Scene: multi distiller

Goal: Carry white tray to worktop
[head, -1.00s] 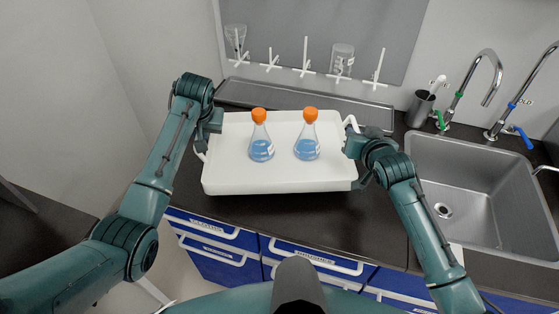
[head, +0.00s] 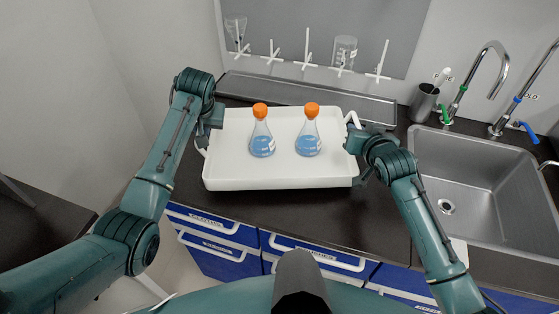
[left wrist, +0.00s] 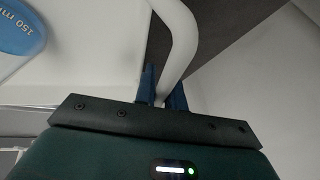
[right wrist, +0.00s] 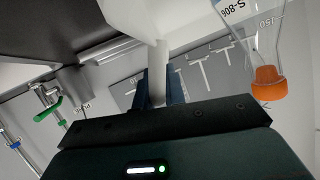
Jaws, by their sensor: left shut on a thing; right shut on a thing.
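The white tray (head: 280,173) is held between my two grippers over the dark worktop (head: 300,210) in the head view. Whether it touches the worktop I cannot tell. Two flasks with blue liquid and orange caps, a left flask (head: 261,140) and a right flask (head: 309,140), stand upright on it. My left gripper (left wrist: 163,92) is shut on the tray's left handle (left wrist: 178,40). My right gripper (right wrist: 158,90) is shut on the tray's right handle (right wrist: 160,60); in the head view that gripper partly hides the handle.
A sink (head: 485,185) with taps lies to the right. A grey cup (head: 423,103) stands beside it. A long metal trough (head: 305,98) and a pegged rack panel (head: 320,35) with glassware are behind the tray. Blue drawers (head: 215,240) are below the front edge.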

